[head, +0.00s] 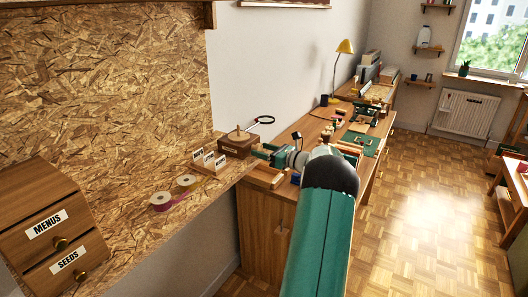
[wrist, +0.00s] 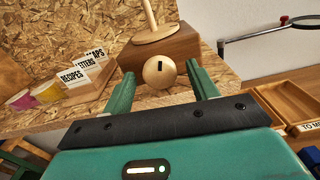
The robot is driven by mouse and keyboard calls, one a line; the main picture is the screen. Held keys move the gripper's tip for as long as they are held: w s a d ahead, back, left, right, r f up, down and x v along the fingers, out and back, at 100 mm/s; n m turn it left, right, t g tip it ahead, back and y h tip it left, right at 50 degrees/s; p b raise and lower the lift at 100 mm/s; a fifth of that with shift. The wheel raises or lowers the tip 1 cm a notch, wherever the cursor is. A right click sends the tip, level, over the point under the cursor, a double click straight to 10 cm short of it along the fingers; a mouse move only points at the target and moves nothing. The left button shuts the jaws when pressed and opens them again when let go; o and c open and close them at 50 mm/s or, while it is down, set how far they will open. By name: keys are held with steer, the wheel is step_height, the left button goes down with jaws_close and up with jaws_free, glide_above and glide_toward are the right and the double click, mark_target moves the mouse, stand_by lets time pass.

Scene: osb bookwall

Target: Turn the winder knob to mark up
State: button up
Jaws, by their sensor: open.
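The winder knob (wrist: 153,79) is a round pale wooden ball on the front of a brown wooden box (wrist: 185,44). A short dark mark shows on its face, a little above the middle and close to upright in the wrist view. A pale disc with a peg stands on the box. My gripper (wrist: 160,70) is open, with one green finger on each side of the knob; I cannot tell whether they touch it. In the head view the box (head: 233,152) sits at the shelf's far end, with my gripper (head: 258,152) at its right; the knob is not clear there.
Labelled card dividers (wrist: 85,66) stand left of the box, with pink and yellow tape rolls (head: 161,201) nearer. A magnifier (wrist: 268,36) reaches out at the right. A wooden tray (wrist: 286,103) lies on the bench below it. A drawer cabinet (head: 52,235) stands at near left.

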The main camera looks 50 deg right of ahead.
steer(key=c, duration=1)
steer(key=shift+n, duration=0.5)
steer(key=n, duration=0.2)
steer(key=shift+n, duration=2.3)
